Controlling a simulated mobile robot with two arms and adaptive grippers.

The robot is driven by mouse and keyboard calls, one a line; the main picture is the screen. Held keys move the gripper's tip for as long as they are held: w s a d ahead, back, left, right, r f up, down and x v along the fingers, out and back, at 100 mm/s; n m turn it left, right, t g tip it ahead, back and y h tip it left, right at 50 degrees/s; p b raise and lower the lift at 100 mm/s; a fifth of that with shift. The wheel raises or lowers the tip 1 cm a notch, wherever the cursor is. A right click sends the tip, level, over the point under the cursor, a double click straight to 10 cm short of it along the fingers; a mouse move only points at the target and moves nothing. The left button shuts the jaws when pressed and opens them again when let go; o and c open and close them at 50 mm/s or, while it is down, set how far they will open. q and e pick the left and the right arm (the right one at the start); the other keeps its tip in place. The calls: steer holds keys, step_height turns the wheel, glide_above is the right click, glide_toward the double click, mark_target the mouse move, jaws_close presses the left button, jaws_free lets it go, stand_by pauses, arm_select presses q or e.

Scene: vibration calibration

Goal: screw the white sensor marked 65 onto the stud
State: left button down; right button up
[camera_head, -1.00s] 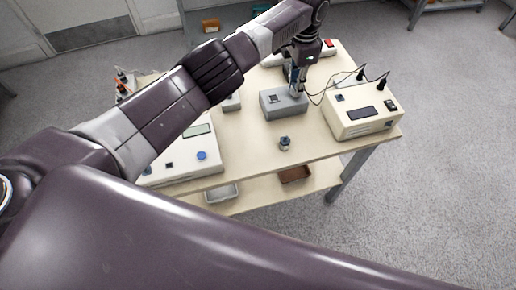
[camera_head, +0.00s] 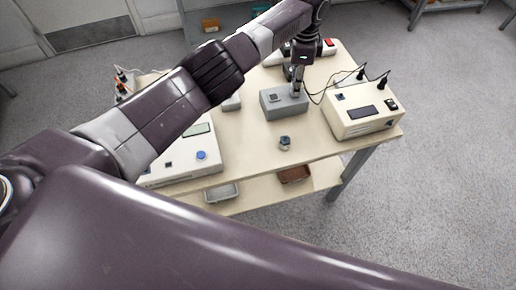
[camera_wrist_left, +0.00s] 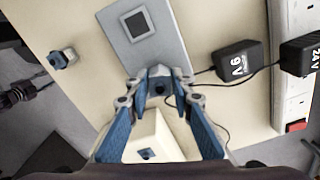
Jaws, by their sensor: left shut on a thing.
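My left gripper (camera_head: 298,86) points down at the right end of the grey block (camera_head: 270,108), which has a dark square on top. In the left wrist view, the left gripper's fingertips (camera_wrist_left: 158,82) are closed together at the edge of the grey block (camera_wrist_left: 163,50). My right gripper is not in view.
A small blue-topped piece (camera_head: 285,143) stands near the table's front edge. A cream instrument (camera_head: 362,112) stands right of the block, another (camera_head: 180,160) to the left. Black adapters (camera_wrist_left: 240,60) and a power strip (camera_wrist_left: 293,95) lie close by. Bare tabletop (camera_head: 245,140) lies in front.

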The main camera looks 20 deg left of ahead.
arm_select(q)
steer(key=shift+s+f, duration=0.25)
steer(key=shift+f, duration=0.05)
steer(key=m, duration=0.4)
steer(key=shift+m+b, duration=0.3)
steer(key=shift+m, duration=1.7)
steer(key=shift+m, duration=2)
steer(key=shift+a, duration=0.1)
